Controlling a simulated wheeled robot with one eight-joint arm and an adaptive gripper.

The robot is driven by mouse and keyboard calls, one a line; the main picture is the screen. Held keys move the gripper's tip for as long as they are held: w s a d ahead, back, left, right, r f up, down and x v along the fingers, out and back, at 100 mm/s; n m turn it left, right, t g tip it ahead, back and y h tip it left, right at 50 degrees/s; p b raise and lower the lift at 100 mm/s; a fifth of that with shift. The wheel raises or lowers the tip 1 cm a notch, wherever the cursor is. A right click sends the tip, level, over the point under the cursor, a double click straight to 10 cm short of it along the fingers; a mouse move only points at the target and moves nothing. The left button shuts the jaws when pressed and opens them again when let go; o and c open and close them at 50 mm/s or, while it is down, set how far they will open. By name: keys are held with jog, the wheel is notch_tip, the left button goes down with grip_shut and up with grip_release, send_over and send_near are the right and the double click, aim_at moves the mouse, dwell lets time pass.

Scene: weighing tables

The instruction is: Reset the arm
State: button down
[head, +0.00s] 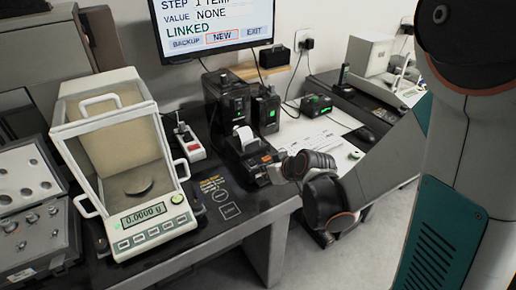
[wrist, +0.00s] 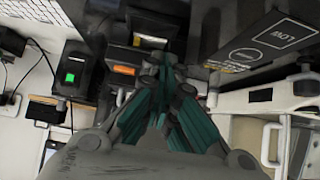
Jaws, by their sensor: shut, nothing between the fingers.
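My gripper (wrist: 165,75) shows in the wrist view with its teal fingers together and nothing between them. It is over the dark table, by the label printer (wrist: 148,42) with its orange button. In the head view my arm comes in from the right and its end is near the front right of the printer (head: 238,112). The fingers cannot be made out clearly there.
A glass-sided balance (head: 155,240) reading 0.0000 g stands on the dark table (head: 235,205), left of the printer. A weight case (head: 35,235) lies at far left. A monitor (head: 200,57) hangs behind. A white table (head: 295,130) with cables and boxes is to the right.

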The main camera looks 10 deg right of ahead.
jog(key=s+d+r+m+g+h, duration=0.1)
jog(key=s+r, duration=0.5)
jog(key=s, duration=0.5)
jog(key=s+d+r+m+g+h, duration=0.1)
jog(key=s+r+m+h, duration=0.1)
jog(key=s+r, duration=0.5)
jog(key=s, duration=0.3)
jog(key=shift+s+d+m, duration=0.3)
jog(key=shift+s, duration=0.05)
